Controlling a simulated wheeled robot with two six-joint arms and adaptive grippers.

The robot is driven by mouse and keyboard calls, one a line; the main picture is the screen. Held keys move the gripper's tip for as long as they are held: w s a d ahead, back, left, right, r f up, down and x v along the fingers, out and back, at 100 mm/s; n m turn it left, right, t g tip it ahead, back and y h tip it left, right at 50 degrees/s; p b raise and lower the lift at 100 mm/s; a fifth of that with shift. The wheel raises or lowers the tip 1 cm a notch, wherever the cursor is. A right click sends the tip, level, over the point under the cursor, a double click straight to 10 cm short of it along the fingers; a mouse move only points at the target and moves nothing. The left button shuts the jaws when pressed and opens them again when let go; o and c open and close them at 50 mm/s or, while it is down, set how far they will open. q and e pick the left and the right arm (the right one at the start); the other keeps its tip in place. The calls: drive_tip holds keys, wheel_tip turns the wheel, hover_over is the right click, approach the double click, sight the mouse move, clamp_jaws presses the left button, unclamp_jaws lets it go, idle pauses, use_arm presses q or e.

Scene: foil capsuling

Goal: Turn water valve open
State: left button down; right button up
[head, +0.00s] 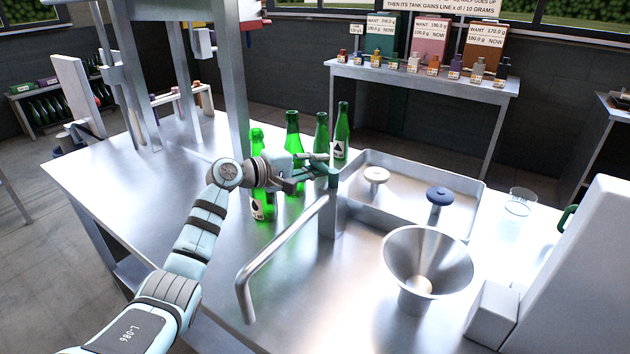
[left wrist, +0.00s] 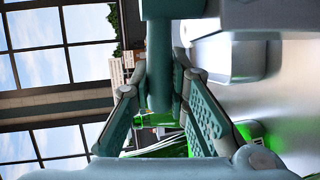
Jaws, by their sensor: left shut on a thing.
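The metal water tap (head: 285,245) stands on the steel table with its long spout bent down toward the front left. The teal valve handle (head: 332,180) is at the top of the tap post. My left gripper (head: 318,172) reaches it from the left and is shut on it. In the left wrist view the teal handle (left wrist: 160,70) stands between the two fingers of my left gripper (left wrist: 168,95). Part of the handle is hidden by the fingers. My right gripper is not in view.
Several green bottles (head: 292,140) stand close behind my left gripper. A metal basin (head: 440,170) with a white knob (head: 374,178) and a blue knob (head: 439,198) is right of the tap. A steel funnel (head: 428,260) and a clear glass (head: 517,207) stand further right.

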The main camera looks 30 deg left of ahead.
use_arm(q)
drive_tip(key=c, duration=1.5)
unclamp_jaws()
drive_tip(key=shift+c, duration=0.2)
drive_tip(key=v, duration=1.2)
